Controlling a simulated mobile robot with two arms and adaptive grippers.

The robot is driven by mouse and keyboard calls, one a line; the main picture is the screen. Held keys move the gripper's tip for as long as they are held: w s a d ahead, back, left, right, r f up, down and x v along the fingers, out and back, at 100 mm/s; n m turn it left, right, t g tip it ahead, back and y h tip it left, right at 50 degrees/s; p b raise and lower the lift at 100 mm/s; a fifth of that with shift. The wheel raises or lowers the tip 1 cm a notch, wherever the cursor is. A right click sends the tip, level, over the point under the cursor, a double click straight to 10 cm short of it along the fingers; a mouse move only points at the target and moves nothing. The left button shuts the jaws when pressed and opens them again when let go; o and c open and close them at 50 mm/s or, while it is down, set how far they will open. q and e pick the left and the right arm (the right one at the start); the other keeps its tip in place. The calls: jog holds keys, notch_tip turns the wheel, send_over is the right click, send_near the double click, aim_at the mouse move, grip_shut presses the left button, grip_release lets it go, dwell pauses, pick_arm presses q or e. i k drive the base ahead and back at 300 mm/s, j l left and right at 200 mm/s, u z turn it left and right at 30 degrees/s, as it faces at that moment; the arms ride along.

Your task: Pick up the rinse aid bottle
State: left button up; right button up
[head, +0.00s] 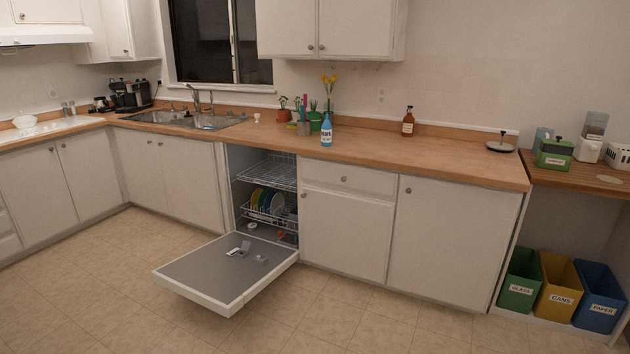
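A brown bottle (408,126) with a pale label stands upright further back to the right. Neither of my grippers is in view.
The dishwasher door (228,270) hangs open, low over the floor in front of the counter. Bins (520,285) stand at the right. The foreground floor is clear.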

aim_at(326, 129)
jog(key=i, duration=2.3)
